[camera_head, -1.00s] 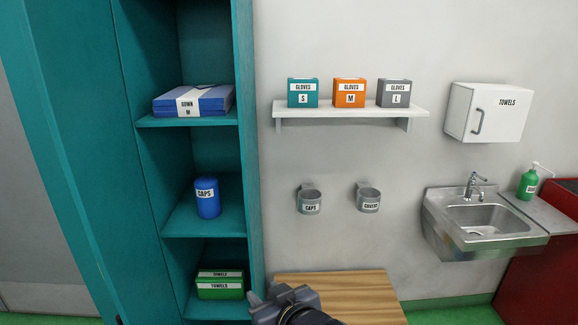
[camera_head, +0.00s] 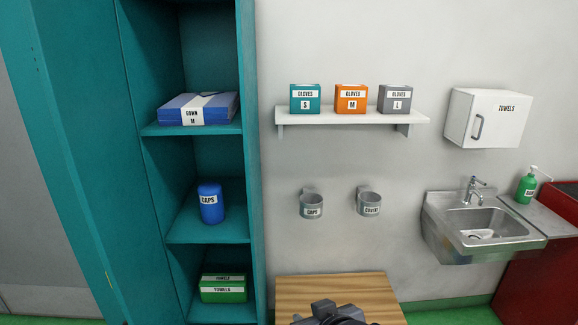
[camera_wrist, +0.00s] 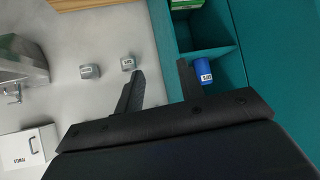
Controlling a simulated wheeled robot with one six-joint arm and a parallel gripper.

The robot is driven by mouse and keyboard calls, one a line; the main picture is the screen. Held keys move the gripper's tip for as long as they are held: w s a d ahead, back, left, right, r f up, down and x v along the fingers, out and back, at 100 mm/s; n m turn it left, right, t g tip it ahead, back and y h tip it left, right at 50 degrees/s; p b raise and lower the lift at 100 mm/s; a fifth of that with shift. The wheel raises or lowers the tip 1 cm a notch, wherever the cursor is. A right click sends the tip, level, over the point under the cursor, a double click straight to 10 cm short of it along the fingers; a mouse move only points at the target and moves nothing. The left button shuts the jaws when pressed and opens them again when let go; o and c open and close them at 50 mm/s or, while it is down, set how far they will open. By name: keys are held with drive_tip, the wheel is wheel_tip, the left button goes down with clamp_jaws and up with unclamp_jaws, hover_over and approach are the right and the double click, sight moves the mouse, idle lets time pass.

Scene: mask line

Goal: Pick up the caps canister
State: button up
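The caps canister (camera_head: 210,203) is a blue cylinder with a white CAPS label. It stands upright on the middle shelf of the teal cabinet (camera_head: 250,150). In the wrist view the canister (camera_wrist: 202,70) appears beyond the right fingertip, inside its compartment. My gripper (camera_wrist: 160,85) has its two dark fingers spread apart with nothing between them, and it is clear of the canister. In the head view only a dark part of my arm shows at the bottom edge, in front of the wooden bench, and the fingertips cannot be made out there.
Two wall cups, one labelled CAPS (camera_head: 311,207), hang right of the cabinet, under a shelf (camera_head: 350,117) of glove boxes. A wooden bench (camera_head: 300,290) stands low in front.

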drive_tip(key=s+d+m+g+h+p, duration=0.3)
drive_tip(key=s+d+g+p, duration=0.2)
drive_tip(key=s+d, duration=0.5)
drive_tip(key=s, duration=0.3)
drive_tip(key=shift+s+d+m, duration=0.2)
drive_tip(key=shift+m, duration=0.1)
drive_tip(key=shift+r, duration=0.1)
